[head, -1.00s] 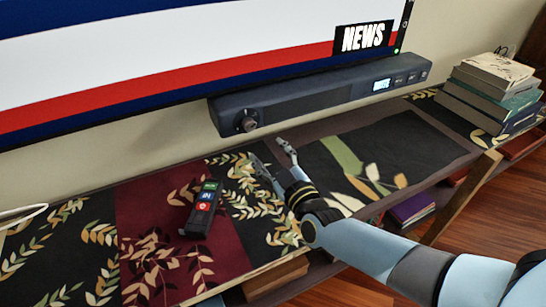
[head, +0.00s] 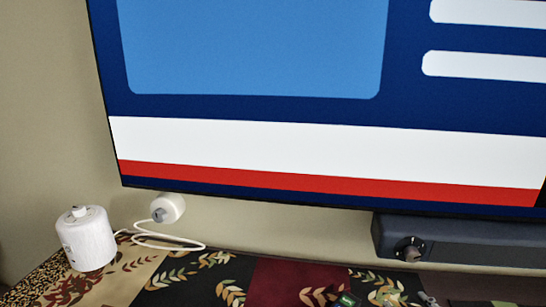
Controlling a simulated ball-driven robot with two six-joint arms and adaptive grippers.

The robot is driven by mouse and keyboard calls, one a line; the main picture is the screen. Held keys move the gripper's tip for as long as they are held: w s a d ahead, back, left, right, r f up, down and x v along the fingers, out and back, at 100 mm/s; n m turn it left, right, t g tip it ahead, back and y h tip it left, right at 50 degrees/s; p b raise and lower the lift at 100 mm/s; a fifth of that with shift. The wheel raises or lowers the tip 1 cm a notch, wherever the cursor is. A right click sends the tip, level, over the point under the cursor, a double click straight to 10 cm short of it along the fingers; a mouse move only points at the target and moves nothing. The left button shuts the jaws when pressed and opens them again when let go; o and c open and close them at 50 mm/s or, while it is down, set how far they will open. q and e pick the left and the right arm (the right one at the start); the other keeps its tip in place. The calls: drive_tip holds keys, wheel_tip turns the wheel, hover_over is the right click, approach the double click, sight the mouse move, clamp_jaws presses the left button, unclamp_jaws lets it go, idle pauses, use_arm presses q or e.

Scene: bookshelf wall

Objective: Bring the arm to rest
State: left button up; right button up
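Neither of my grippers nor any part of my arms shows in the head view. The top end of a dark remote (head: 345,300) with a green button shows at the bottom edge, on the patterned shelf top. The rest of the remote is cut off by the frame.
A large television (head: 320,140) fills the upper part. A dark soundbar (head: 470,243) with a knob is below it at right. A white cylindrical device (head: 87,238) stands at left, near a round white piece (head: 168,208) with a white cable (head: 165,240). The patterned shelf top (head: 180,280) runs along the bottom.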

drive_tip(key=s+r+m+g, duration=0.1)
drive_tip(key=s+r+g, duration=0.25)
drive_tip(key=s, duration=0.45)
drive_tip(key=s+a+r+m+g, duration=0.1)
drive_tip(key=s+r+g, duration=0.25)
drive_tip(key=s, duration=0.35)
drive_tip(key=s+r+m+g, duration=0.15)
drive_tip(key=s+g, duration=0.25)
drive_tip(key=s, duration=0.4)
wheel_tip(320, 180, down, 31)
drive_tip(key=s+d+g+b, duration=0.2)
drive_tip(key=d+b, duration=0.1)
drive_tip(key=b, duration=0.1)
drive_tip(key=s+f+g+b, duration=0.1)
drive_tip(key=s+f+b, duration=0.2)
drive_tip(key=s+f, duration=1.5)
drive_tip(key=shift+d+f+h+b, duration=0.25)
drive_tip(key=shift+f+h+b, duration=0.05)
drive_tip(key=shift+f, duration=0.05)
drive_tip(key=shift+s+m, duration=0.15)
drive_tip(key=shift+m, duration=0.1)
